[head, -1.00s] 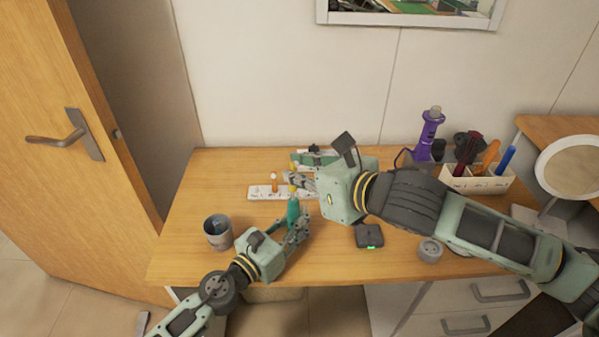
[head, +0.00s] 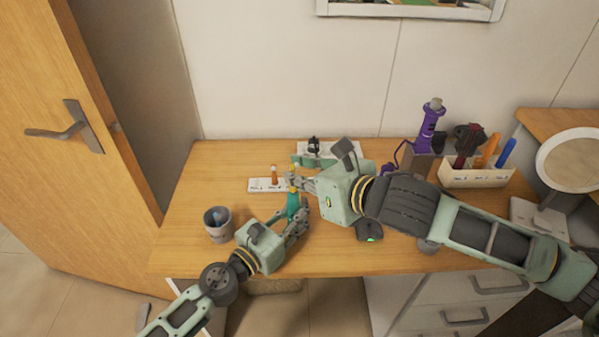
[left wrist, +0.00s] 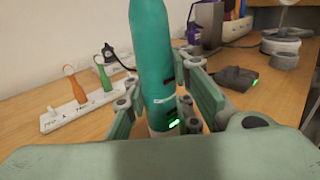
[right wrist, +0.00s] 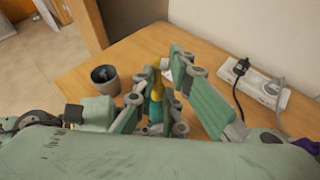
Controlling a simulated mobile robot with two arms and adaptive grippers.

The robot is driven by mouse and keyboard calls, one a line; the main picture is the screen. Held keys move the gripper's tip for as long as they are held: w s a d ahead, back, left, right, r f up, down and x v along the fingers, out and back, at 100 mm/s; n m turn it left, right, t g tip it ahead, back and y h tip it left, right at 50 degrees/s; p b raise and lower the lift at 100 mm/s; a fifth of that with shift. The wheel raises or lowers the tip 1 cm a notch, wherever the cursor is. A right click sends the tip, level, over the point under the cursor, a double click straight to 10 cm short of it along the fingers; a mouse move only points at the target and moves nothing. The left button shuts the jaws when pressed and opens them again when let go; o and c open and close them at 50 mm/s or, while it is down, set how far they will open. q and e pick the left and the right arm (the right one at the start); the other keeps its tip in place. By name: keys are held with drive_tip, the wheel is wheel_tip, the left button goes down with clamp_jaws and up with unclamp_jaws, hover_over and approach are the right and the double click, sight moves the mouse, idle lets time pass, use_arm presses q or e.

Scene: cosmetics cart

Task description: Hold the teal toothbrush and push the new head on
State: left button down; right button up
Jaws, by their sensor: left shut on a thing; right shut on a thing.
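The teal toothbrush (head: 293,204) stands roughly upright in my left gripper (head: 301,218). Its handle (left wrist: 153,65) fills the left wrist view between the two fingers. My right gripper (head: 297,183) is just above the handle, shut on a yellow brush head (right wrist: 167,85). In the right wrist view the teal handle (right wrist: 155,111) shows directly below the yellow head. They look in line, but the fingers hide the joint, so I cannot tell how far the head is on. A white holder (head: 257,185) behind carries an orange head (left wrist: 71,84) and a green head (left wrist: 102,73).
A grey cup (head: 218,229) stands left of my left gripper. A black dock with a green light (left wrist: 235,77) is at the right, partly under my right arm. A power strip (right wrist: 262,88) lies at the back.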

drive_tip(key=shift+f, duration=0.3)
drive_tip(key=o, duration=0.8)
drive_tip(key=shift+r, duration=0.1)
drive_tip(key=v, duration=1.2)
use_arm(q)
drive_tip(key=c, duration=1.4)
unclamp_jaws()
drive_tip(key=shift+c, duration=0.2)
